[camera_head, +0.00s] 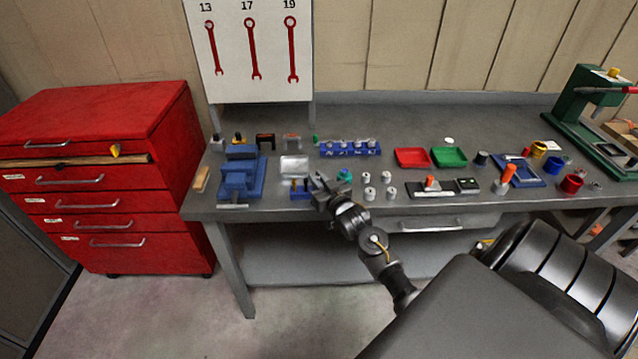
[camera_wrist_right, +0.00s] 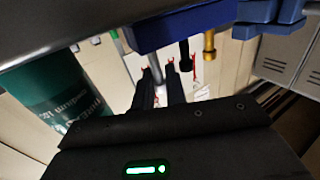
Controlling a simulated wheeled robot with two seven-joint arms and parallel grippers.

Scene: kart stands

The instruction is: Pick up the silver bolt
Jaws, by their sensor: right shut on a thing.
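My right gripper (camera_head: 322,184) is low over the front of the workbench, beside a small blue bolt rack (camera_head: 301,194). In the right wrist view its fingers (camera_wrist_right: 160,86) are close together and shut on a thin grey shaft, which I take to be the silver bolt (camera_wrist_right: 154,62). The fingers hide most of it, and I cannot tell if it is clear of the rack (camera_wrist_right: 165,30). A black bolt (camera_wrist_right: 186,56) and a gold bolt (camera_wrist_right: 209,48) hang from the rack beside the fingers. My left gripper is not in view.
A green bottle (camera_wrist_right: 62,100) is close to the right gripper. A blue vise (camera_head: 241,180) stands left of the rack. Several silver cylinders (camera_head: 369,193) stand to the right. Red (camera_head: 411,158) and green (camera_head: 449,157) trays lie farther back.

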